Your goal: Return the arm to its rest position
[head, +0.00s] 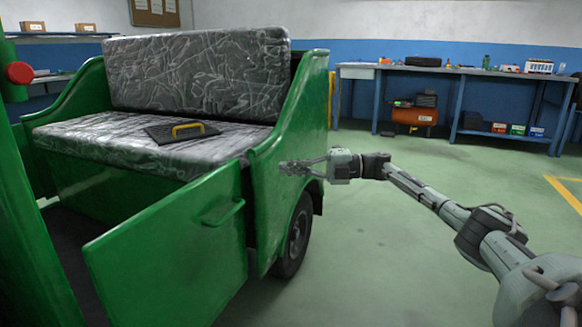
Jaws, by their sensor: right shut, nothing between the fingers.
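My right arm comes in from the lower right and is stretched far forward. My right gripper (300,168) is shut and empty, beside the green side panel of the rickshaw (285,130). I cannot tell whether its fingertips touch the panel. The rickshaw's low green door (170,260) stands swung outward, with a handle (224,212) near its upper right corner. A dark flat plate with a yellow handle (190,130) lies on the grey seat (110,143). My left gripper is not in view.
A blue workbench (470,71) with tools stands along the back wall, with an orange compressor (410,117) under it. The rickshaw's rear wheel (298,235) is just below my right gripper. The green floor (400,270) is clear in the middle and right.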

